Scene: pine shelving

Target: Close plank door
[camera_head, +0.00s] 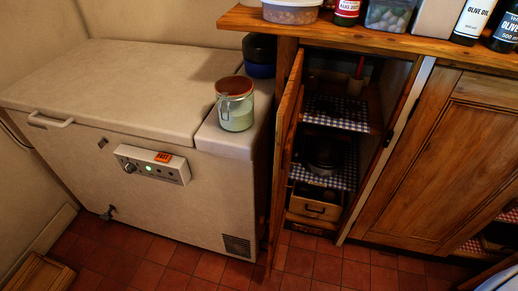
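A narrow wooden door (285,155) stands open at the left side of a tall cupboard opening, swung outward and seen nearly edge-on. The cupboard interior behind it is exposed, with blue checked shelves (336,113), a dark pot (323,155) and a wooden drawer box (315,203). A wider panelled wooden door (445,155) is to the right of the opening; I cannot tell whether it is fully shut. Neither of my grippers is in view.
A wooden counter (400,40) above the cupboard holds bottles and tubs. Red tile floor (140,255) is clear in front. A wooden piece lies lower left (38,275).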

